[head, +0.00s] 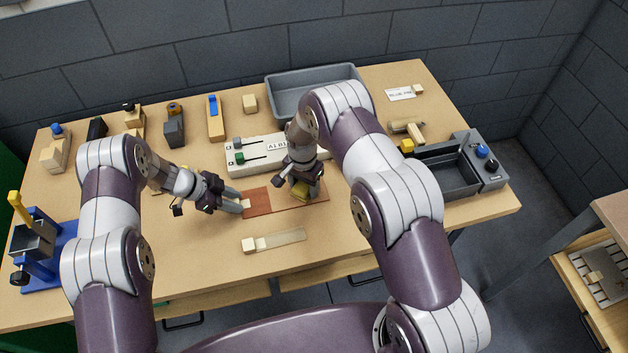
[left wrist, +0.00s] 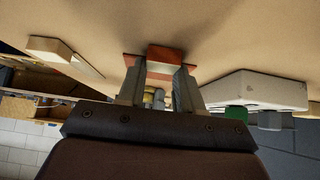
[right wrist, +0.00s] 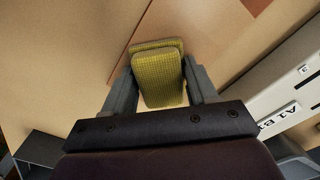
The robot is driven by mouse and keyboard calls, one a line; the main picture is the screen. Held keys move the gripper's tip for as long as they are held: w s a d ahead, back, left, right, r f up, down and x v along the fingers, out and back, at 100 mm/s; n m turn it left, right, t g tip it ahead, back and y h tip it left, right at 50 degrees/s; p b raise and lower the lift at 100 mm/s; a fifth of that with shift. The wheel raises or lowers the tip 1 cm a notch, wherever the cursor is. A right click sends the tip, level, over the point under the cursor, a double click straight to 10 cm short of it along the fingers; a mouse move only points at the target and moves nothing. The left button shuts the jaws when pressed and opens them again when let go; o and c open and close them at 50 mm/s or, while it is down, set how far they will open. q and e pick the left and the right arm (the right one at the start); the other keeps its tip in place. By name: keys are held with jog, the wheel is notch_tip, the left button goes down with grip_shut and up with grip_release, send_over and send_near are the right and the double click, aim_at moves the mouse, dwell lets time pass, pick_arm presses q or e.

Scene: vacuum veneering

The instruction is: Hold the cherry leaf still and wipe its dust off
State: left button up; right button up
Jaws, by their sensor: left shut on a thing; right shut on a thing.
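The cherry leaf (head: 258,203) is a thin reddish-brown strip flat on the bench. Its left part is deeper red and its right part looks paler and duller. My left gripper (head: 241,205) is shut on a small block at the leaf's left end; the block (left wrist: 166,54) shows between the fingers in the left wrist view. My right gripper (head: 303,188) points down over the leaf's right part, shut on a yellow cloth pad (right wrist: 158,78). The pad appears to rest on the leaf (right wrist: 190,25). The gripper hides part of the leaf.
A pale leaf with a block (head: 280,240) lies nearer the front edge. A white switch box (head: 240,143) stands just behind the cherry leaf. A grey tray (head: 285,100) is at the back, a dark basin (head: 450,190) at right, a blue clamp stand (head: 40,255) at left.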

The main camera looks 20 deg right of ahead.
aim_at(284, 196)
jog(key=a, duration=0.5)
jog(key=shift+a, duration=0.4)
jog(key=shift+d, duration=5.15)
notch_tip(284, 196, up, 6)
jog(key=shift+a+r, duration=0.15)
jog(key=shift+r, duration=0.95)
pick_arm(q)
jog(key=o, duration=1.2)
jog(key=shift+c, duration=0.2)
jog(key=v, duration=1.2)
